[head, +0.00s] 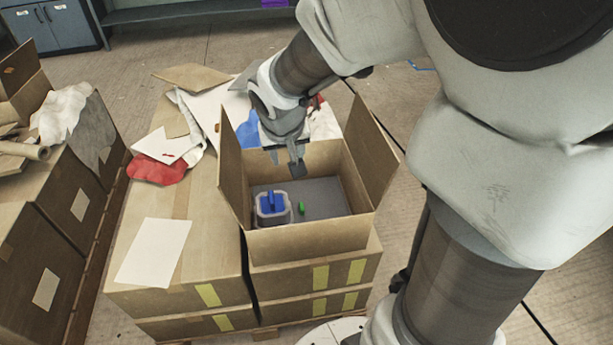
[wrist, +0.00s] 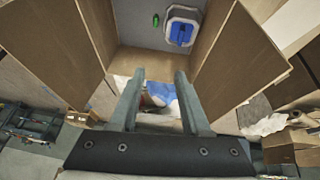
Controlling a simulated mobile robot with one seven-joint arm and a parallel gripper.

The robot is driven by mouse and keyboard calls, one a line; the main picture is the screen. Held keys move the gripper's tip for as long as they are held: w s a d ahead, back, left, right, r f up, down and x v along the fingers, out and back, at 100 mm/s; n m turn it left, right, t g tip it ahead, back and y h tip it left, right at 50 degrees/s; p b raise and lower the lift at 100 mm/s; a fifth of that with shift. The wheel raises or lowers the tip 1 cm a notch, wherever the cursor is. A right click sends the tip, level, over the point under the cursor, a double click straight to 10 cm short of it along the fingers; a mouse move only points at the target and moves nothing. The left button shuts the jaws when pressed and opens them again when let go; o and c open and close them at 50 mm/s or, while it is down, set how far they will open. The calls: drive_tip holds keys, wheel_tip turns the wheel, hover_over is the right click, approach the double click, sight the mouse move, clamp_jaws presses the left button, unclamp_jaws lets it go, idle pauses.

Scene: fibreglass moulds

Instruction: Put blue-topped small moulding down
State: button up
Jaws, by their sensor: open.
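The blue-topped small moulding (head: 272,206) is a pale grey piece with a blue top. It sits on the grey floor of an open cardboard box, at the box's left side in the head view. It also shows in the wrist view (wrist: 182,27), near the top. My gripper (head: 297,168) is above the box's back part, behind and above the moulding and apart from it. In the wrist view its two fingers (wrist: 158,78) are spread with nothing between them.
The open box (head: 308,241) has raised flaps on its left and right (head: 374,150). A small green item (head: 301,208) lies beside the moulding. Stacked boxes (head: 180,255) carry paper and red cloth (head: 158,170). More boxes (head: 50,240) stand at left.

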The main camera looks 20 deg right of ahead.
drive_tip(key=s+a+r+n+y, duration=0.1)
drive_tip(key=s+r, duration=0.3)
drive_tip(key=s, duration=0.5)
drive_tip(key=s+a+r+n, duration=0.1)
drive_tip(key=s+r, duration=0.4)
drive_tip(key=s, duration=0.4)
drive_tip(key=shift+r+t+y, duration=0.2)
drive_tip(key=shift+t+y, duration=0.2)
